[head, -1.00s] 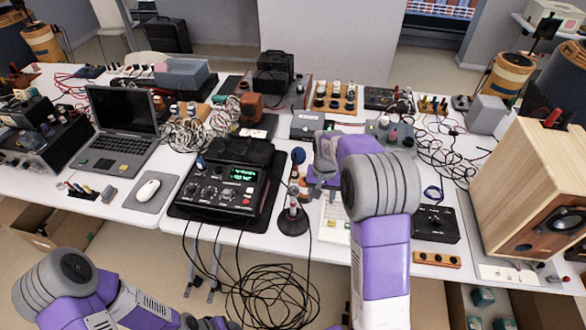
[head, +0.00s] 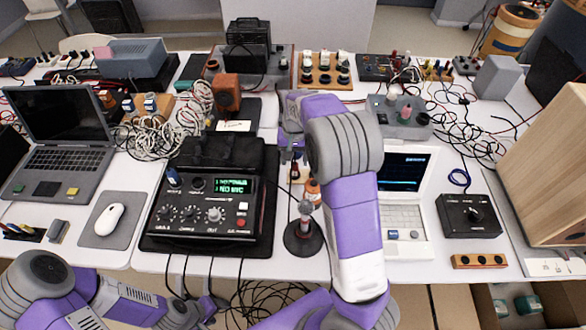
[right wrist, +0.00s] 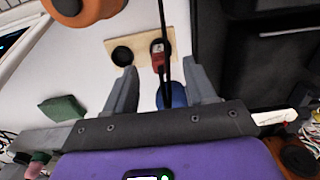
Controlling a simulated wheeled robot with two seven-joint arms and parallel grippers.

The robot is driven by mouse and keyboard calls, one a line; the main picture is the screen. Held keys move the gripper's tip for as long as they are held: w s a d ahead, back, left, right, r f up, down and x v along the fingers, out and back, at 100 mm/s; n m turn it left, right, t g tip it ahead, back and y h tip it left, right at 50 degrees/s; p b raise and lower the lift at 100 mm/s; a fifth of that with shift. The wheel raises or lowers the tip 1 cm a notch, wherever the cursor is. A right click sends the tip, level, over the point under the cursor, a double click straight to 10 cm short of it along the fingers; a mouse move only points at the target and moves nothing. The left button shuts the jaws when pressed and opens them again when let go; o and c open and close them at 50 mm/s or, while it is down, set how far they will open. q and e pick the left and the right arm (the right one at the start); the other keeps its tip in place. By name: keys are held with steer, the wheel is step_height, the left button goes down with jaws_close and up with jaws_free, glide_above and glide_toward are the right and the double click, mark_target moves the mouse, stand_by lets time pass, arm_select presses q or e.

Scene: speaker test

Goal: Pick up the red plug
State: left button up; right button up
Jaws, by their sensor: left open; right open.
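In the right wrist view a small red plug (right wrist: 158,58) stands on a pale wooden strip (right wrist: 118,48) beside a black round socket (right wrist: 122,55). A thin dark rod crosses in front of the plug. My right gripper (right wrist: 155,88) is open, its two grey fingers apart with the plug beyond the gap. My left gripper (head: 200,310) is low at the front edge, open.
The black control box (head: 209,205) stands left of my right gripper. A small white laptop (head: 405,215) lies to the right. Cables hang below the table's front edge. A green block (right wrist: 62,108) shows in the wrist view.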

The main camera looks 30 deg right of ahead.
mark_target(295, 164)
steer(key=f+b, duration=0.1)
steer(key=f, duration=0.1)
steer(key=f+b, duration=0.1)
steer(key=f, duration=0.2)
steer(key=shift+w+d, duration=0.15)
steer(key=shift+w, duration=0.05)
steer(key=shift+r, duration=0.1)
steer(key=shift+c, duration=0.3)
jaws_close()
